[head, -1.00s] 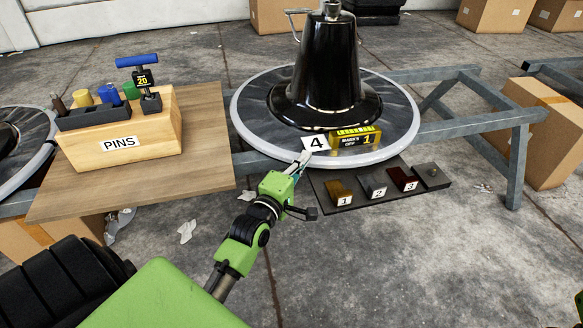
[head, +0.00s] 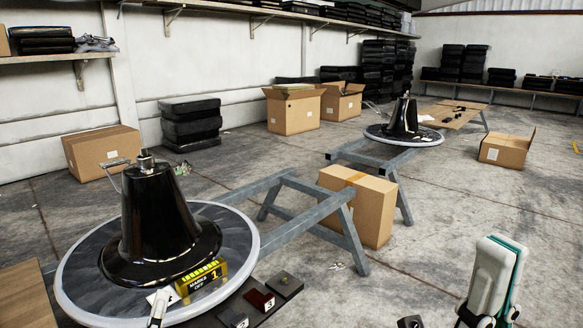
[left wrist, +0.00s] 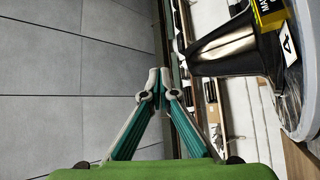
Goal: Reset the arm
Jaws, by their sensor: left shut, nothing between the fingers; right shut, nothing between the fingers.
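A white card marked 4 (left wrist: 289,45) shows in the left wrist view. My right gripper (head: 505,245) is raised at the lower right, shut and empty.
A dark tray (head: 287,284) with numbered blocks lies beside the disc. A grey metal frame (head: 300,245) runs back to a cardboard box (head: 360,205) and a second black base (head: 404,117). Open concrete floor lies at the right.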

